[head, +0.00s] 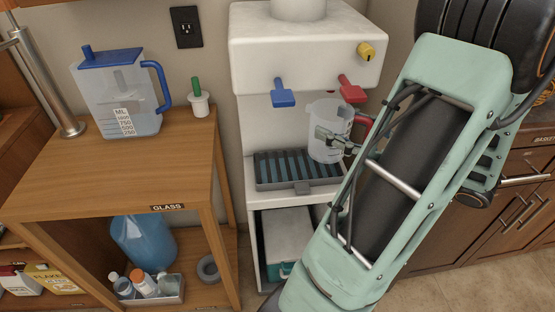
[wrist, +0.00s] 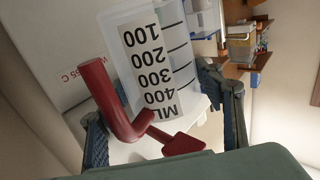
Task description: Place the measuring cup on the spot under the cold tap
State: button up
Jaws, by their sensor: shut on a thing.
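The measuring cup (head: 325,118) is clear, with a red handle (head: 363,120), and looks upright at the right end of the drip tray, below the red tap (head: 352,90). My gripper (head: 335,140) is shut on the cup. In the wrist view its fingers lie either side of the cup (wrist: 183,50), with the red handle (wrist: 105,95) between them; the picture is turned over. The blue tap (head: 283,94), seemingly the cold one, hangs left of the cup. The spot under it on the drip tray (head: 302,187) is bare. I cannot tell whether the cup touches the tray.
A wooden stand (head: 95,180) at left bears a blue-lidded pitcher (head: 125,105) and a white pot with a green handle (head: 200,103). The dispenser (head: 290,45) rises behind the tray. My arm hides the right of it. A yellow knob (head: 372,51) sticks out above the red tap.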

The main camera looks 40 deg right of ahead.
jog(key=shift+w+d, duration=0.25)
jog(key=shift+w, duration=0.05)
jog(key=shift+w+a+f+b, duration=0.85)
jog(key=shift+w+f+b, duration=0.15)
jog(key=shift+w+f, duration=1.15)
jog(key=shift+w+a+f+b, duration=0.8)
jog(key=shift+w+f+b, duration=0.2)
jog(key=shift+w+f, duration=1.2)
jog(key=shift+w+a+f+b, duration=0.85)
jog(key=shift+w+f+b, duration=0.15)
jog(key=shift+w+f, duration=1.15)
jog(key=shift+f, duration=0.1)
jog(key=shift+f, duration=0.15)
jog(key=o, duration=1.2)
